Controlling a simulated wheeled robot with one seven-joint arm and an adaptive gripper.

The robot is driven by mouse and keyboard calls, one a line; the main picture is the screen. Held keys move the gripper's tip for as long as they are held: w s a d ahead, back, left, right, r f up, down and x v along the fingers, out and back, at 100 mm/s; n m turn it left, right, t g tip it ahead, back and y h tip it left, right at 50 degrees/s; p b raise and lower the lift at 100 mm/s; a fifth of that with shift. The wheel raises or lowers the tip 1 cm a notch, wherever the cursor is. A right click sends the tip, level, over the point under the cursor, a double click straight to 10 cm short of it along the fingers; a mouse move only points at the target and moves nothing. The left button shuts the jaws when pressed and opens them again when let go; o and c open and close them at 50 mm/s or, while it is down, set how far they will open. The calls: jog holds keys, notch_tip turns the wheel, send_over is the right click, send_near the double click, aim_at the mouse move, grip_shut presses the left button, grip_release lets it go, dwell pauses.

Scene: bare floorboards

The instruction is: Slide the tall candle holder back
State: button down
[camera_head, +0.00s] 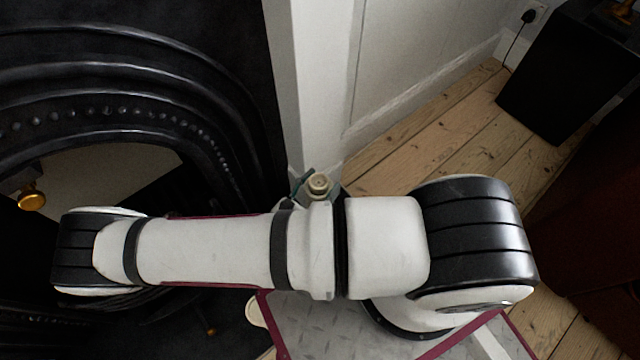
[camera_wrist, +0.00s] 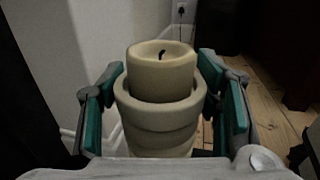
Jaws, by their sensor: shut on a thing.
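The tall candle holder (camera_wrist: 158,118) is a cream, ringed column with a cream candle (camera_wrist: 160,75) with a dark wick in its top. In the wrist view it stands upright between the green-padded fingers of my gripper (camera_wrist: 160,108), which is shut on it. My arm hides the holder's lower part and most of my gripper there.
A black cast-iron fireplace (camera_head: 130,75) fills the left side. A white panelled wall (camera_head: 390,60) stands just behind the candle. Bare floorboards (camera_head: 440,150) lie open to the right, with a black box (camera_head: 560,75) and a dark reddish piece (camera_head: 595,200) beyond.

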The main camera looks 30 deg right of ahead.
jog(key=shift+w, duration=0.15)
jog(key=shift+c, duration=2.3)
grip_release()
jog(key=v, duration=1.2)
